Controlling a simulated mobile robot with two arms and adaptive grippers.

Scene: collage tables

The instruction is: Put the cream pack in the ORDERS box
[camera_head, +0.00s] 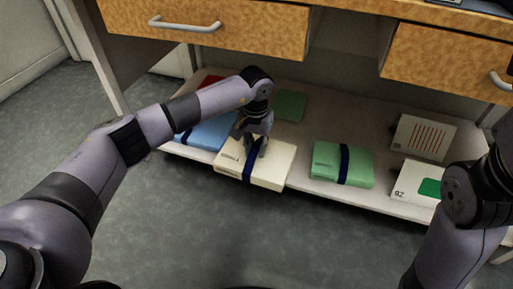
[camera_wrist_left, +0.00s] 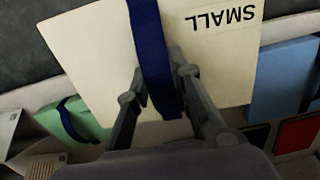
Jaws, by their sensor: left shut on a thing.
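The cream pack (camera_head: 277,165) lies at the front of the low shelf, its front edge at or slightly past the shelf's front edge. It has a dark blue band, and in the left wrist view the pack (camera_wrist_left: 95,50) reads SMALL. My left gripper (camera_head: 252,150) comes down on it from above. In the left wrist view my left gripper's fingers (camera_wrist_left: 161,78) are shut on the pack at its band, one on each side. I cannot tell whether the pack is lifted. No box marked ORDERS shows. My right arm is at the right edge, its gripper out of view.
A blue pack (camera_head: 208,132) lies close on the left and a green banded pack (camera_head: 328,158) on the right. A green sheet (camera_head: 290,105), a red item (camera_head: 211,81) and white cards (camera_head: 422,137) share the shelf (camera_head: 345,122). Drawers (camera_head: 215,27) overhang it. Floor in front is clear.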

